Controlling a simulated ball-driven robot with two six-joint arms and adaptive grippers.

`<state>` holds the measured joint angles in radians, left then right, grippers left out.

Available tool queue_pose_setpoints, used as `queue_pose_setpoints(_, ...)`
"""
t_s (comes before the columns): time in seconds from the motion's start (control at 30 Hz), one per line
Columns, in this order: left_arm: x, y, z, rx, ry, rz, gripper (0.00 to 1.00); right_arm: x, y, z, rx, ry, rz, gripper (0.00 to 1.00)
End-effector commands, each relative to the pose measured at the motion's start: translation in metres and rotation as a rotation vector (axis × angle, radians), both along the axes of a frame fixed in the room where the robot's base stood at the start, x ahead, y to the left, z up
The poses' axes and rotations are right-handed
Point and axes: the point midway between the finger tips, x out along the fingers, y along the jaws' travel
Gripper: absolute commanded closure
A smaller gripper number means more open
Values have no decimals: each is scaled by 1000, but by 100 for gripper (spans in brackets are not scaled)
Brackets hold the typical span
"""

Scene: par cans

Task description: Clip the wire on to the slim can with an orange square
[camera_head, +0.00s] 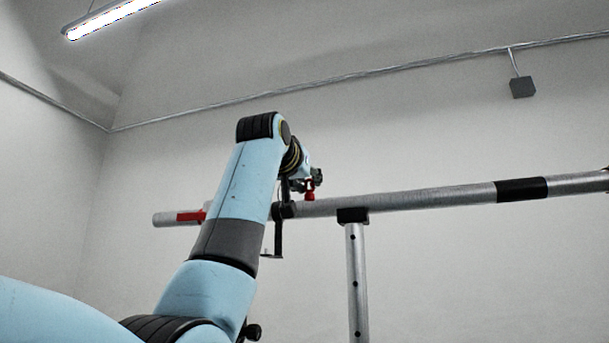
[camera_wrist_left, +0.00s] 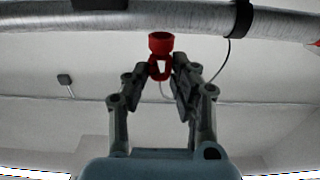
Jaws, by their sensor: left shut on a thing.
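My left gripper (camera_head: 312,181) is up beside the horizontal metal bar (camera_head: 420,200), with its arm rising from the lower left. In the left wrist view its fingers (camera_wrist_left: 161,75) are shut on a red clip-like piece (camera_wrist_left: 160,42), which has a cup-shaped top and a loop between the fingertips. The red piece also shows small in the head view (camera_head: 310,194). A thin pale line curves below it, and a thin dark wire (camera_wrist_left: 227,62) hangs from the bar's black collar (camera_wrist_left: 243,16). I see no can with an orange square. My right gripper is not in view.
A metal post (camera_head: 356,285) holds the bar under a black bracket (camera_head: 352,215). The bar has red tape (camera_head: 190,216) near its left end and a black band (camera_head: 521,189). A dark hook-like piece (camera_head: 278,235) hangs beside my arm. A grey box (camera_head: 522,87) is on the wall.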

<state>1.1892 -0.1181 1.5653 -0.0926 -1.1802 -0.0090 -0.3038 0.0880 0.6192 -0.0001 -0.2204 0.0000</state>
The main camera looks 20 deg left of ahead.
Motion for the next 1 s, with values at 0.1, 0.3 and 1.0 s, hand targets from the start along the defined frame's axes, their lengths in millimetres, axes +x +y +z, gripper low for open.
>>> queue_pose_setpoints(0.1, 3, 1, 4, 1, 2, 2, 100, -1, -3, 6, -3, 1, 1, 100)
queue_pose_setpoints(0.3, 4, 1, 4, 0, 2, 2, 100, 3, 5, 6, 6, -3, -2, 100)
queue_pose_setpoints(1.0, 3, 0, -8, 0, 1, 2, 100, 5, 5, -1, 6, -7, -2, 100)
